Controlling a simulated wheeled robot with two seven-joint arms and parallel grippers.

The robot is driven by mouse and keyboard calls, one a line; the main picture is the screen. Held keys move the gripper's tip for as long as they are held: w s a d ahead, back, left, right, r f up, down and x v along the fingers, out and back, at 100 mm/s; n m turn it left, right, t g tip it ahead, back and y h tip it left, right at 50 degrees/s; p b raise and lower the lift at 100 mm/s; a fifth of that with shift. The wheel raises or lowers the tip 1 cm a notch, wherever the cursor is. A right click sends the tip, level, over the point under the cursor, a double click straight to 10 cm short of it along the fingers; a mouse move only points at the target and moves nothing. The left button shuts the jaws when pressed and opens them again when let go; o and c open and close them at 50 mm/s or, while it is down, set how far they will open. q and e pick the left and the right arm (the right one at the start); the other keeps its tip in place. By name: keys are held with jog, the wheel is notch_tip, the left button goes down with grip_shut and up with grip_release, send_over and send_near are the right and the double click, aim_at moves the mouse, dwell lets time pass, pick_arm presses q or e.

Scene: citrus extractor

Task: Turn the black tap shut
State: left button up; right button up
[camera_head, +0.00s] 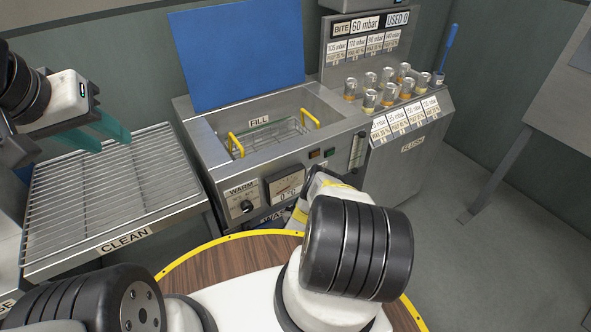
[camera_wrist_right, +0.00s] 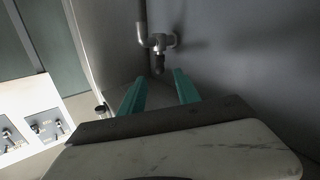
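In the right wrist view a metal pipe fitting with a valve body (camera_wrist_right: 158,42) stands out from the grey wall, with a short dark spout below it. I cannot make out a clearly black tap handle on it. My right gripper (camera_wrist_right: 159,78) has its two teal fingers apart, with nothing between them; the fitting is beyond the fingertips. In the head view the right gripper is hidden by my own arm. My left gripper (camera_head: 112,143) is over the rack at the left, its teal fingers apart and empty.
A wire rack (camera_head: 110,195) marked CLEAN is at left. A steel bath (camera_head: 265,165) with a raised blue lid (camera_head: 240,50) and a wire basket stands at the centre. Several small jars (camera_head: 388,88) stand on the cabinet at right. Grey floor (camera_head: 500,240) lies clear at right.

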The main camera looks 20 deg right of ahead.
jog(key=shift+s+a, duration=0.3)
jog(key=shift+s, duration=0.1)
jog(key=shift+d, duration=0.1)
jog(key=c, duration=0.6)
jog(key=shift+s+d+r+m, duration=0.1)
jog(key=shift+s+d+m, duration=0.1)
jog(key=shift+m, duration=0.4)
grip_shut()
jog(key=s+d+r+m+t+y, duration=0.2)
jog(key=s+d+m+y, duration=0.4)
jog(key=m, duration=0.8)
jog(key=w+f+h, duration=0.1)
jog(key=w+h, duration=0.1)
jog(key=w, duration=0.8)
jog(key=shift+w+d+f, duration=0.25)
jog(key=shift+d, duration=0.15)
